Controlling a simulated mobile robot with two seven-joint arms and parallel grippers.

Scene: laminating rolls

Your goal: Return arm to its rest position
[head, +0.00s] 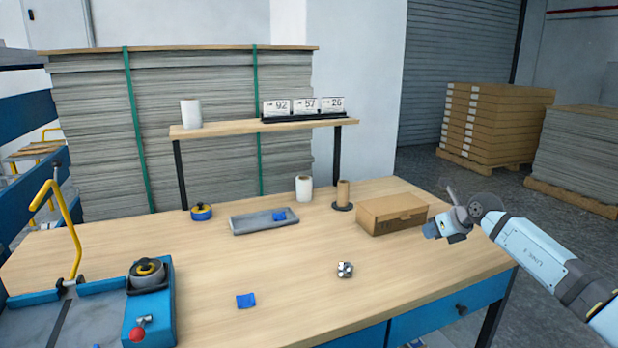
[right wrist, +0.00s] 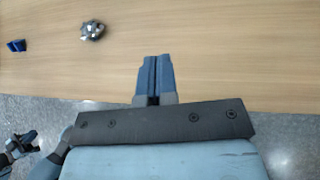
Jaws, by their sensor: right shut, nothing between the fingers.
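My left gripper does not show in the head view.
The cardboard box (head: 392,213) is nearest the right gripper. A brown roll (head: 343,192), a white roll (head: 304,188) and a grey tray (head: 250,224) stand behind. A small metallic object (head: 345,269) and a blue piece (head: 246,300) lie in front. The front right tabletop is clear.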

